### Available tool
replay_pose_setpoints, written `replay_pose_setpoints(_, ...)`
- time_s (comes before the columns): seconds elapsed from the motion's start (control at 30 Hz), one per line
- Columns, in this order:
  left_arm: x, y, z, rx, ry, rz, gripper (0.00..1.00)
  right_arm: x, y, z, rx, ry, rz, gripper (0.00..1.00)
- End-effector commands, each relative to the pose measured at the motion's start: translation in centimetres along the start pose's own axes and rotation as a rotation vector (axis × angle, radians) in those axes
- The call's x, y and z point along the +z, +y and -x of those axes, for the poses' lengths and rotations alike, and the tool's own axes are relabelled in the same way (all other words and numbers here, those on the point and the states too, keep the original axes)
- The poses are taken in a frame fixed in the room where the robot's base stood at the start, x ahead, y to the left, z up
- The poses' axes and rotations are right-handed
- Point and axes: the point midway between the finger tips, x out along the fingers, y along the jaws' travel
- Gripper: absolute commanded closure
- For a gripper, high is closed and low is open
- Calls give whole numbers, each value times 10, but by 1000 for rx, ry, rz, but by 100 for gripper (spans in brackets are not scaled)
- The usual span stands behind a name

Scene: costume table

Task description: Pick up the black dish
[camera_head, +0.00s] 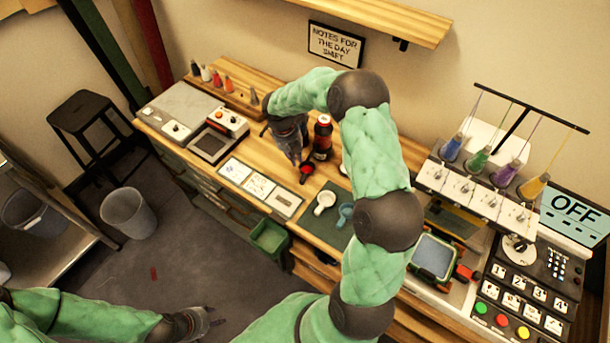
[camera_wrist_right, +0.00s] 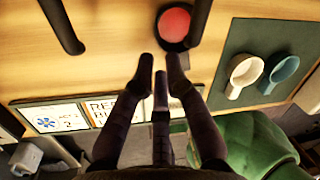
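The black dish (camera_head: 306,175) is small and round, with red inside, and sits on the wooden table near the dark bottle. In the right wrist view the black dish (camera_wrist_right: 163,33) shows at the top, just beyond the fingertips. My right gripper (camera_head: 299,161) is above the table, close to the dish on its left. In its wrist view the right gripper (camera_wrist_right: 161,62) has its fingers apart with nothing held between them. My left gripper (camera_head: 212,318) is low at the lower left, away from the table; its finger opening is too small to read.
A dark bottle (camera_head: 322,138) with a red label stands just behind the dish. A white dish (camera_head: 325,199) and a blue dish (camera_head: 345,212) lie on a dark green mat (camera_head: 322,228). Picture cards (camera_head: 258,186) lie front left. Thread cones and a button panel (camera_head: 520,290) stand right.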

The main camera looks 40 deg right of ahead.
Motion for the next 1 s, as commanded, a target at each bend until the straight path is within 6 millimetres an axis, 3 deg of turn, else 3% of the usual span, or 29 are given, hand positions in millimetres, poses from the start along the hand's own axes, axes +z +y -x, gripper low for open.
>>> replay_pose_setpoints(0.5,-1,-7,-19,0,0,0,60,0,2,-53,0,0,0,86)
replay_pose_setpoints(0.7,-1,-6,-18,0,0,0,60,1,1,-52,1,-2,0,86)
replay_pose_setpoints(0.8,-1,-6,-18,0,0,0,60,1,2,-52,1,-2,0,100)
replay_pose_setpoints(1.0,-1,-6,-18,0,0,0,60,0,2,-52,1,-1,0,100)
